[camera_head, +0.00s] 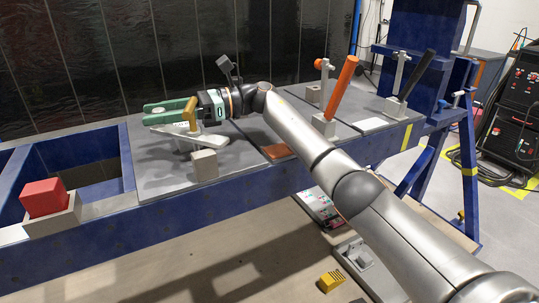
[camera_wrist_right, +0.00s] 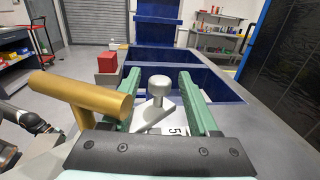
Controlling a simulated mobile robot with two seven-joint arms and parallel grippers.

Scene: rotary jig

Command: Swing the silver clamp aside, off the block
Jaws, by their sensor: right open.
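My right gripper (camera_head: 150,113) reaches left over the grey bench plate, its two green fingers spread apart. In the right wrist view the open gripper (camera_wrist_right: 158,78) has a silver post with a round knob (camera_wrist_right: 159,86) showing between its fingers. I cannot tell whether a finger touches it. The silver clamp's flat arm (camera_head: 205,142) lies below the fingers, partly hidden by them. A gold handle (camera_head: 191,113) stands beside the gripper; it is large at left in the wrist view (camera_wrist_right: 85,97). A small grey block (camera_head: 204,165) sits near the bench's front edge. My left gripper does not show.
A red block (camera_head: 44,197) sits on a grey holder at the left. An orange-handled clamp (camera_head: 341,88) and a black-handled one (camera_head: 416,75) stand on the bench to the right. The blue frame (camera_head: 130,160) has an open gap left of the plate.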

